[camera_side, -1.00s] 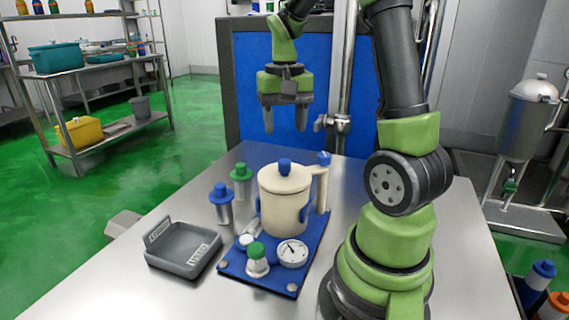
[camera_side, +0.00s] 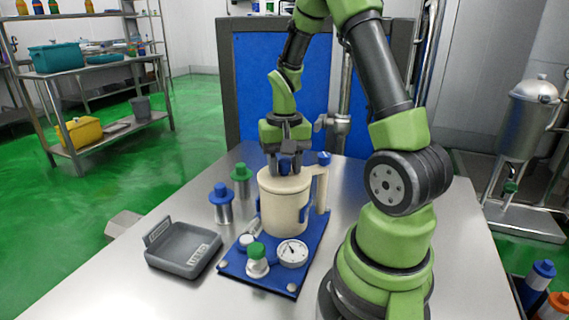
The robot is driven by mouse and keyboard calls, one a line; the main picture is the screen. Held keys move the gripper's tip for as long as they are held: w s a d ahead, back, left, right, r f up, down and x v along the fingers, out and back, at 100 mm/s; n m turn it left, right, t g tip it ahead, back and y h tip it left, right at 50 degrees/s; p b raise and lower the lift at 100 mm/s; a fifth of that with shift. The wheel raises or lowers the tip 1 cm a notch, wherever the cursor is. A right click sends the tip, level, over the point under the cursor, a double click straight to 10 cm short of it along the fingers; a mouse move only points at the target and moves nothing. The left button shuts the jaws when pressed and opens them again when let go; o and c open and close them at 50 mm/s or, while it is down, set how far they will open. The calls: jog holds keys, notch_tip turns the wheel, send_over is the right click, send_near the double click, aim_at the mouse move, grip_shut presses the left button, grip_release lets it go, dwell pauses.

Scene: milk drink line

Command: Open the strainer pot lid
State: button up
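The cream strainer pot (camera_side: 284,209) stands upright on a blue base plate (camera_side: 262,283). Its cream lid (camera_side: 270,180) sits on top, with a blue knob (camera_side: 285,166) in the middle. My gripper (camera_side: 286,170) points down over the lid, with its two fingers on either side of the knob. The fingers look apart, and whether they touch the knob cannot be told. The fingers hide part of the lid and knob. The pot's handle, with a blue top (camera_side: 324,158), is on the right.
A grey tray (camera_side: 183,268) lies at the front left. A blue-capped canister (camera_side: 221,204) and a green-capped canister (camera_side: 241,180) stand left of the pot. A gauge (camera_side: 292,253) and a green-topped valve (camera_side: 257,262) sit on the plate's front.

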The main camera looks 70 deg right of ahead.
grip_shut()
jog(key=shift+w+d+m, duration=0.45)
jog(key=shift+d+m, duration=0.2)
jog(key=shift+m, duration=0.25)
jog(key=shift+w+d+m, duration=0.45)
jog(key=shift+d+m, duration=0.15)
jog(key=shift+m, duration=0.3)
jog(key=d+m, duration=0.9)
jog(key=m, duration=0.3)
jog(key=shift+s+d, duration=0.3)
jog(key=shift+d, duration=0.05)
